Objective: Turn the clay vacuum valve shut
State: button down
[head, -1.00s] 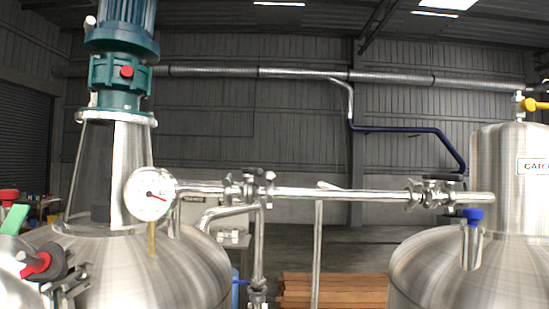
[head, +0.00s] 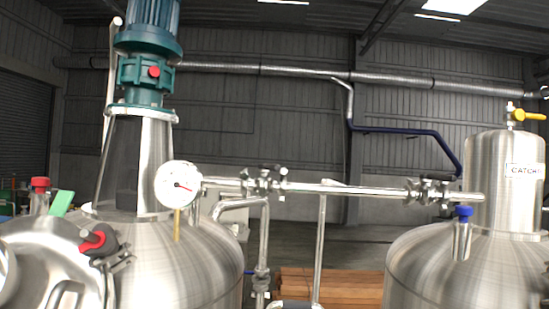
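No valve in view carries a readable clay or vacuum label, so I cannot tell which one the task names. A steel pipe with a clamped valve (head: 263,181) near the left tank and another clamped valve (head: 428,191) near the right tank runs between the two vessels. A yellow-handled valve (head: 525,115) sits on top of the steel catch pot (head: 490,195) at right, its handle pointing right. A blue-handled valve (head: 463,220) stands on the right tank's shoulder. My gripper is not in view.
The left tank (head: 190,265) carries a teal motor (head: 148,75) and a white gauge (head: 178,186). A steel lid with a red-and-black knob (head: 98,241) is close at lower left. The right tank (head: 430,265) stands opposite. Wooden boards (head: 340,286) lie between.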

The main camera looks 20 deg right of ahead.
aim_at(276, 167)
jog(key=i, duration=1)
